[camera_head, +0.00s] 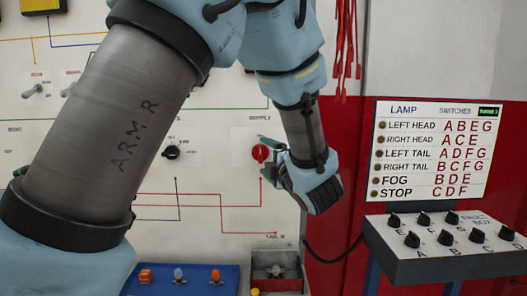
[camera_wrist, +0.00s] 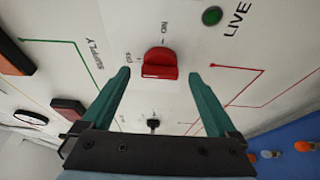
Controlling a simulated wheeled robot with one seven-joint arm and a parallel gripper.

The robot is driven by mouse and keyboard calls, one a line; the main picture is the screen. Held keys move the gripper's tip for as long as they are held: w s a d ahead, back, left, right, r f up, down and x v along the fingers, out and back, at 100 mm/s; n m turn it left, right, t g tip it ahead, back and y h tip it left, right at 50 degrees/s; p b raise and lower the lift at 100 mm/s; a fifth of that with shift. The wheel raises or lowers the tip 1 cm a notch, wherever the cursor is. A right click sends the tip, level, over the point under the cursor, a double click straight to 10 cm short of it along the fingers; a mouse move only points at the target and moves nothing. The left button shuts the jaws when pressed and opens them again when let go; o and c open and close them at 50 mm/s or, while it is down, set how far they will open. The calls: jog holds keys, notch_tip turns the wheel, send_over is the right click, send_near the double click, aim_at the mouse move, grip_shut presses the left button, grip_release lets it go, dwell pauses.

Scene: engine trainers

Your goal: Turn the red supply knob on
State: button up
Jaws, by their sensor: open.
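The red supply knob (camera_head: 261,153) sits on the white trainer panel (camera_head: 215,215) under the word SUPPLY. In the wrist view the red knob (camera_wrist: 160,64) is between and just beyond my two green fingertips, with OFF and ON marks printed beside it. Which mark its pointer meets is too small to tell. My gripper (camera_wrist: 160,74) is open and empty, with a gap on each side of the knob. In the head view my gripper (camera_head: 268,149) is close to the panel at the knob, partly hidden by my wrist.
A black knob (camera_head: 171,152) is left of the red knob. A green LIVE lamp (camera_wrist: 212,16) is near it in the wrist view. A fault box (camera_head: 445,245) with several black knobs juts out at the right, below a lamp chart (camera_head: 432,150). Red leads (camera_head: 346,40) hang above.

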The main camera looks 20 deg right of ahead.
aim_at(260, 154)
jog(key=shift+w, duration=1.2)
jog(key=c, duration=1.4)
